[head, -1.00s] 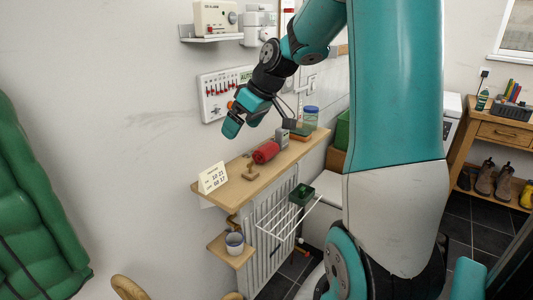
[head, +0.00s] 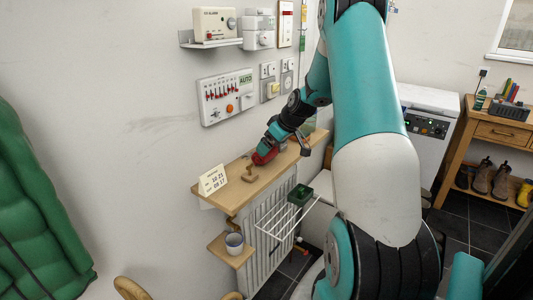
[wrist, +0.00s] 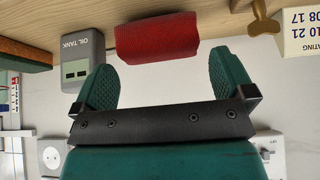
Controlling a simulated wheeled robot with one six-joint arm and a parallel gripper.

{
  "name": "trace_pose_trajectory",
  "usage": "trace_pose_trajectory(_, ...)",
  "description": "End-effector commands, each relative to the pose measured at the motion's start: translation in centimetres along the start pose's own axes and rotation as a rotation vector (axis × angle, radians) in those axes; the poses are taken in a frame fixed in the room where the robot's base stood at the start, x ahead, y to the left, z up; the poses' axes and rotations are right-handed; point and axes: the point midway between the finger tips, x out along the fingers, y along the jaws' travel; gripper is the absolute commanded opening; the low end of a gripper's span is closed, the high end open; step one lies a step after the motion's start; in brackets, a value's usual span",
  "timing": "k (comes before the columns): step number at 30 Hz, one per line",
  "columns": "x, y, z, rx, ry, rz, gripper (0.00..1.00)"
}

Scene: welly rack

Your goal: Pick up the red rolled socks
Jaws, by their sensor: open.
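The red rolled socks (wrist: 157,37) lie on the wooden shelf (head: 229,197) above the radiator. In the wrist view they sit just beyond and between my gripper's two green fingers. My gripper (wrist: 164,80) is open and empty, with a finger to each side of the roll and a gap between the fingertips and the socks. In the head view my gripper (head: 265,146) is down at the shelf and covers part of the red socks (head: 263,158).
A grey oil tank gauge (wrist: 83,58) stands close beside the left finger in the wrist view. A small wooden peg (head: 249,174) and a white date card (head: 212,180) stand on the shelf's near end. The wall with switch boxes (head: 228,96) is close behind.

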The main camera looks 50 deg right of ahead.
Motion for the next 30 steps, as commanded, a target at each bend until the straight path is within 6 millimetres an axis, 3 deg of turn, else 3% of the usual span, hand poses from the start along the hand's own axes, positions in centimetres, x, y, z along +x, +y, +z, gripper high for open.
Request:
trace_pose_trajectory(5, 1.2, 0.1, 0.0, 0.001, -0.002, -0.001, 1.00)
trace_pose_trajectory(12, 4.8, 0.2, 0.2, 0.001, -0.001, -0.001, 1.00)
trace_pose_trajectory(21, 5.5, 0.2, 0.3, 0.000, 0.001, 0.002, 1.00)
trace_pose_trajectory(22, 5.5, 0.2, 0.3, 0.000, 0.001, 0.001, 0.98)
trace_pose_trajectory(26, 5.5, 0.2, 0.3, 0.000, 0.001, 0.001, 0.68)
trace_pose_trajectory(30, 5.5, 0.2, 0.3, 0.000, 0.001, 0.001, 0.67)
